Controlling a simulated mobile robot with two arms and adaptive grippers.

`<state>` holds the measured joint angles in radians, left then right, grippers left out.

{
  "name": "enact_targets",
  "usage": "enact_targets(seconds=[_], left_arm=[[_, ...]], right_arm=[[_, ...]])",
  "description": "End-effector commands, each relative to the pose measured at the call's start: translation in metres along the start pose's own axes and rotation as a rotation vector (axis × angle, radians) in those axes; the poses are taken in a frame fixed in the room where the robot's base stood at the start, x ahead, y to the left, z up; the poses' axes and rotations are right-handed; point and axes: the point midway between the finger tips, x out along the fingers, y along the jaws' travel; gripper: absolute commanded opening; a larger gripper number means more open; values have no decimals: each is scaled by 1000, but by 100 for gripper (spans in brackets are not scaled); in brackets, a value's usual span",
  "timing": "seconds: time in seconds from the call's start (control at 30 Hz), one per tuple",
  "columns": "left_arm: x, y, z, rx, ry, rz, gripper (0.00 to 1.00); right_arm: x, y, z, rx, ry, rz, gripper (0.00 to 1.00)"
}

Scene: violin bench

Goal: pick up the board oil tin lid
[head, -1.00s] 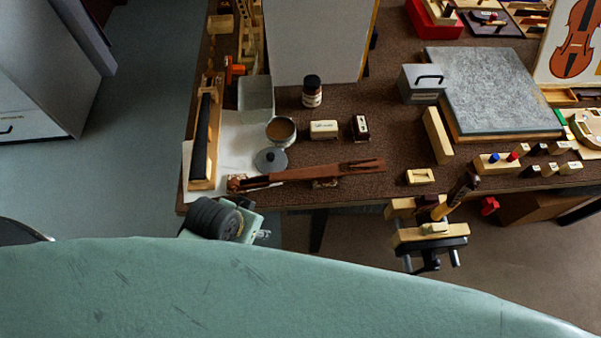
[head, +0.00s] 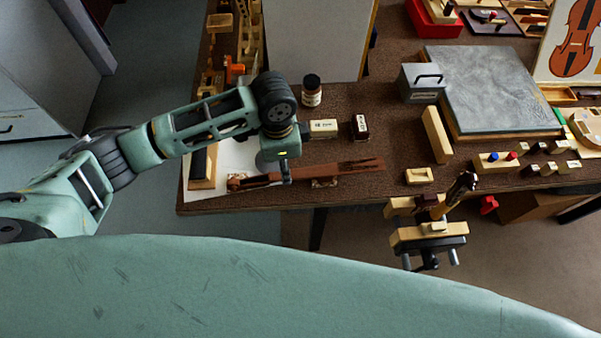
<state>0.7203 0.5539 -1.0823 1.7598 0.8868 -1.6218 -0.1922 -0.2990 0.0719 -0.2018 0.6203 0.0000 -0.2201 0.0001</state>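The board oil tin lid, a round grey lid, is mostly hidden behind my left gripper; a grey edge that looks like it (head: 263,164) shows at the gripper's left. My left gripper (head: 285,172) points down over the lid's place, close to the neck-shaped wooden piece (head: 340,169). Its fingers are small and overlapped by the wrist, so I cannot tell whether they are open or shut, or touching the lid. The open round tin behind the lid is hidden by my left arm. My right gripper is not in view.
A dark bottle (head: 312,91), a cream block (head: 323,128) and a small dark-and-white box (head: 361,127) stand right of my wrist. A vise with a tool (head: 430,233) is at the front edge. Bare brown bench top (head: 395,140) lies between.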

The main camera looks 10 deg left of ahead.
Motion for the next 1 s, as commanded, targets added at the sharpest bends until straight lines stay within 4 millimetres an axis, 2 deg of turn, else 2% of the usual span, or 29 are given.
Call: enact_targets(seconds=[0.07,0.17,0.7,1.0], left_arm=[[-3,-7,6,6,-24,-2,45],[2,-9,9,8,-36,1,45],[69,-10,4,9,-34,1,45],[73,-10,4,10,-31,-1,44]], right_arm=[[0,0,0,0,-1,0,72],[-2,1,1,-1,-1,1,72],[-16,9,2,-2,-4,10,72],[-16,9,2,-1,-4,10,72]])
